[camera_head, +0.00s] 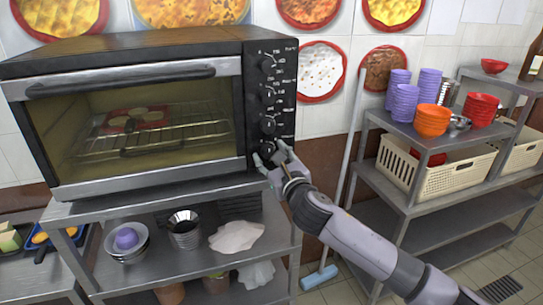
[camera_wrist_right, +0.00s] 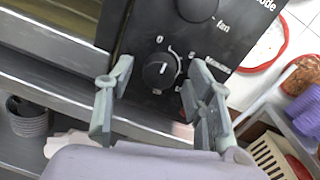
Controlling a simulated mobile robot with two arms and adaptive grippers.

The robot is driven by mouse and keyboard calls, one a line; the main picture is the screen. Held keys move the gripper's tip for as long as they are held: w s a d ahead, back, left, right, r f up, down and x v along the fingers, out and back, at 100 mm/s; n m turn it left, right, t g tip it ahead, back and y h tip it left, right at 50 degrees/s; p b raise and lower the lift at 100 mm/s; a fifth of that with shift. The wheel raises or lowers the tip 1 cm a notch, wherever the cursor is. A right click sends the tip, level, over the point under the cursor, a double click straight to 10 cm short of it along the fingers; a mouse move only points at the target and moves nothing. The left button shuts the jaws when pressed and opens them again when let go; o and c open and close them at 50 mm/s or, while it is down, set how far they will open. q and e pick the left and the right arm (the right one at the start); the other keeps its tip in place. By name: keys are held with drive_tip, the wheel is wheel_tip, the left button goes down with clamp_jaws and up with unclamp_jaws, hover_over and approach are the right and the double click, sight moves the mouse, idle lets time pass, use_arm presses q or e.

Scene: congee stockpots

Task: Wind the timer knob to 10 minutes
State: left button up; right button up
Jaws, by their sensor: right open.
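The toaster oven (camera_head: 120,105) stands on a metal shelf with its door shut. Its black control panel on the right carries a column of dark knobs. In the right wrist view the lowest knob (camera_wrist_right: 161,70), the timer knob, has a white pointer line and a dial marked with 0 at its upper left. It lies between the two grey-green fingers of my right gripper (camera_wrist_right: 160,95), which is open with a finger on either side and no visible contact. In the head view my right gripper (camera_head: 268,160) is at the bottom of the panel and partly hides this knob. My left gripper is not in view.
Another knob (camera_wrist_right: 197,8) sits just above in the wrist view. Below the oven, the metal shelf (camera_head: 180,187) holds bowls and cloths. A rack with purple cups (camera_head: 404,102), orange bowls (camera_head: 432,120) and cream baskets (camera_head: 436,178) stands to the right.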

drive_tip(key=shift+c, duration=0.5)
drive_tip(key=c, duration=1.1)
clamp_jaws()
drive_tip(key=shift+m, duration=0.3)
drive_tip(key=m, duration=0.2)
drive_tip(key=shift+m, duration=0.3)
drive_tip(key=m, duration=0.4)
drive_tip(key=shift+m, duration=0.3)
drive_tip(key=m, duration=0.4)
drive_tip(key=shift+f+m+t, duration=0.1)
drive_tip(key=shift+m+t, duration=0.3)
drive_tip(key=shift+m+h+b, duration=0.3)
drive_tip(key=shift+m, duration=1.7)
